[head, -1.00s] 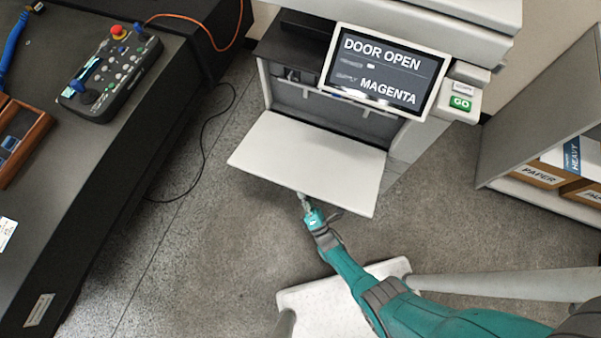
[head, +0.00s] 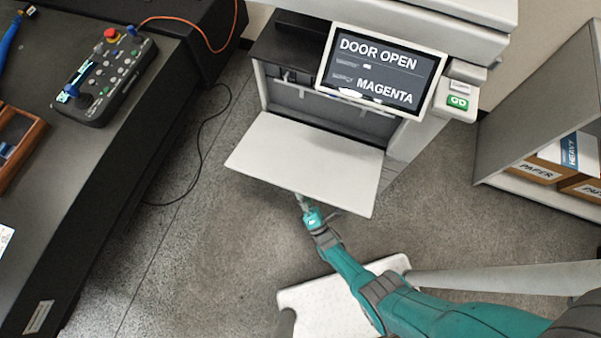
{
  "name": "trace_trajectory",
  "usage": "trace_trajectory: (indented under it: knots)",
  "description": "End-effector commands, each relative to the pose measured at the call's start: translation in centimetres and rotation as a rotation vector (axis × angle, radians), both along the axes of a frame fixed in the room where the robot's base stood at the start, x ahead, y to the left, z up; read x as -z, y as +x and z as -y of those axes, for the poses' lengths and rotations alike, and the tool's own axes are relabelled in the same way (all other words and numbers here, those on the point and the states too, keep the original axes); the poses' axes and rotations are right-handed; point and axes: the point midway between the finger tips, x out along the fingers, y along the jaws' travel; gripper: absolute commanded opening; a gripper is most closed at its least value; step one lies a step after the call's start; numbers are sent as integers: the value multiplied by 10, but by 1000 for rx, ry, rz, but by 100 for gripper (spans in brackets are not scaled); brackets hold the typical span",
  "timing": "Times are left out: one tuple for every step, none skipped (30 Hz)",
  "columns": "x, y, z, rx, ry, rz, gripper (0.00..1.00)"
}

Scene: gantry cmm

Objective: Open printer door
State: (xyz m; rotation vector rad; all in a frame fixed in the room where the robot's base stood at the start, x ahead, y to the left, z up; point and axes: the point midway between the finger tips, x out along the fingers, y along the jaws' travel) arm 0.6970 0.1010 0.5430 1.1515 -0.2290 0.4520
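The printer door (head: 305,163) is a white flat panel, folded down and lying about level in front of the printer's opening. The printer (head: 400,22) stands at the top middle, and its screen (head: 382,68) reads "DOOR OPEN" and "MAGENTA". The inside of the printer shows behind the door as a grey cavity. My gripper (head: 301,200) is at the door's front edge, near its middle. Its fingertips are small and partly hidden by the edge, so I cannot tell if they touch it or are open or shut.
A dark table (head: 100,170) runs along the left, with a control pendant (head: 105,80) and a wooden box (head: 15,140) on it. A grey shelf (head: 535,110) with paper boxes stands at the right. A black cable (head: 200,150) lies on the floor between table and printer.

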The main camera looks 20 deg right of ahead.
Motion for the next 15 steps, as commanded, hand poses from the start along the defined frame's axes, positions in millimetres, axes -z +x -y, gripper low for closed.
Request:
trace_trajectory:
  knots:
    - [0,0,0,0,0,1,36]
    - [0,-1,0,0,0,1,36]
    - [1,-2,0,0,0,1,36]
    - [1,-3,1,0,0,1,36]
    - [2,-5,1,0,0,1,36]
    - [4,-8,2,-1,0,0,36]
    - [5,-11,3,0,-1,-1,36]
    - [7,-13,4,0,-1,-1,36]
    - [9,-18,5,0,-1,-1,36]
    - [10,-21,6,0,-1,-2,36]
    - [12,-24,7,0,0,-1,36]
    - [13,-26,7,0,0,-1,36]
    - [14,-29,8,1,0,-2,36]
    - [15,-31,9,0,0,-1,36]
    - [16,-34,9,0,0,-1,36]
